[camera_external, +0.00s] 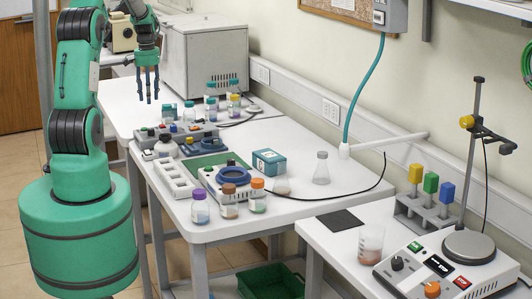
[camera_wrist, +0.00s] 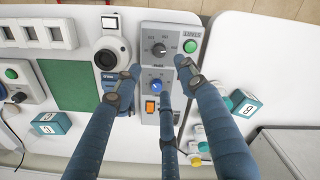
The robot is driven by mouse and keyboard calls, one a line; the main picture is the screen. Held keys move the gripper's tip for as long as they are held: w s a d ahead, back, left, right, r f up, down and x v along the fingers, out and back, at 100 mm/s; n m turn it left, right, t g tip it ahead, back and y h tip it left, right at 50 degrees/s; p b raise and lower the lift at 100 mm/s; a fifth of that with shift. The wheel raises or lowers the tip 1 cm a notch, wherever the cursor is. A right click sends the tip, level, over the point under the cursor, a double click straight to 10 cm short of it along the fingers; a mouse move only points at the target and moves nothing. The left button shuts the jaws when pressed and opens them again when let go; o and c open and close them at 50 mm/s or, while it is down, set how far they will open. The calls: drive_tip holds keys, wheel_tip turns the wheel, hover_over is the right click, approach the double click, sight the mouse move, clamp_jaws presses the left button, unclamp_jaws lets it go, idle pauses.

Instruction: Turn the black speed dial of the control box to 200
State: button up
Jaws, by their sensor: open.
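The grey control box (camera_wrist: 148,66) lies below my gripper in the wrist view. Its black speed dial (camera_wrist: 158,50) sits near the top of the panel, with small scale marks around it too small to read. A blue knob (camera_wrist: 157,86), an orange switch (camera_wrist: 150,106) and a green button (camera_wrist: 190,46) are on the same box. My gripper (camera_wrist: 158,75) is open and empty, its fingers spread on both sides of the panel with a third finger over its lower part. In the external view my gripper (camera_external: 148,88) hangs above the table, pointing down, clear of the box (camera_external: 183,131).
Teal-white boxes (camera_wrist: 240,103) and several capped jars (camera_external: 211,106) are nearby. A large grey cabinet (camera_external: 205,55) stands behind. Another instrument (camera_external: 445,262) is on the right table.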

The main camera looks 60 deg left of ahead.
sight(151, 129)
drive_tip(key=shift+s+a+r+m+b, duration=0.15)
drive_tip(key=shift+r+m+b, duration=0.2)
drive_tip(key=shift+b, duration=0.25)
drive_tip(key=f, duration=0.7)
drive_tip(key=f+b, duration=0.1)
drive_tip(key=f, duration=0.5)
drive_tip(key=shift+d+f, duration=0.2)
drive_tip(key=shift+f, duration=0.2)
drive_tip(key=shift+c, duration=0.5)
clamp_jaws()
